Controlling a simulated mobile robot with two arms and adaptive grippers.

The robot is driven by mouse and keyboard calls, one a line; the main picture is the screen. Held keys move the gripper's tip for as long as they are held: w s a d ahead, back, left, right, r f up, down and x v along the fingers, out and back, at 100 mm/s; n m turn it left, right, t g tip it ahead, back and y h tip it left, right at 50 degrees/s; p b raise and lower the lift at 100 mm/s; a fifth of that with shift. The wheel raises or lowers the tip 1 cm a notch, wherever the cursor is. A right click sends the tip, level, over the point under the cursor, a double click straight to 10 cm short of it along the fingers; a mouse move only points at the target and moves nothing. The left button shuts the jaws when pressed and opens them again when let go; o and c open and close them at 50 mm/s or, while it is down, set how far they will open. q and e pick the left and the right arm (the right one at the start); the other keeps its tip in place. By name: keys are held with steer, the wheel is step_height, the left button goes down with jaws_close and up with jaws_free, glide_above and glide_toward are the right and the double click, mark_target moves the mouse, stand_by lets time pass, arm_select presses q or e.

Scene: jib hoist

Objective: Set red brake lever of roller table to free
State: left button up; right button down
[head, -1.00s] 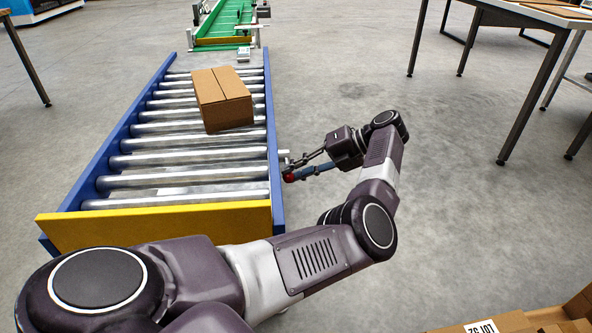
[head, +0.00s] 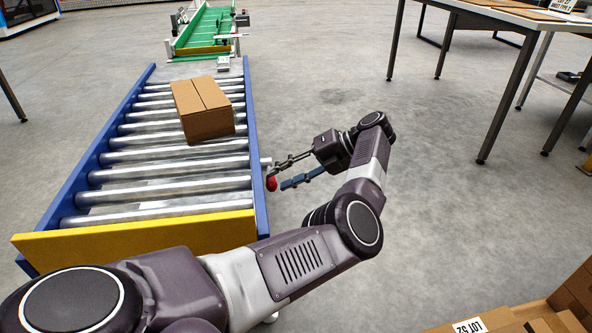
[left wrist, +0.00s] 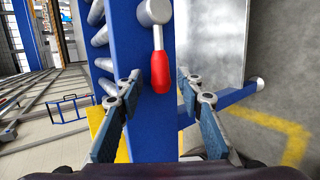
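The roller table (head: 132,240) has blue side rails and a yellow end plate. Its brake lever (head: 271,184) has a red grip and sits on the outer face of the right rail. In the left wrist view the lever's red grip (left wrist: 160,73) hangs from a round grey hub (left wrist: 154,12). My left gripper (head: 279,177) is open beside the lever. In the left wrist view my left gripper (left wrist: 158,82) has its fingers spread on both sides of the red grip, with visible gaps. No marking for the lever's positions is legible. My right gripper is out of view.
A cardboard box (head: 203,109) rests on the rollers. A green conveyor (head: 212,25) continues behind the table. A dark-legged table (head: 510,18) stands at the right. Cardboard boxes (head: 520,318) fill the lower right corner. The floor right of my left arm is clear.

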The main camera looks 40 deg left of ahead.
arm_select(q)
steer(key=v, duration=0.6)
steer(key=shift+d+r, duration=0.1)
stand_by(0.7)
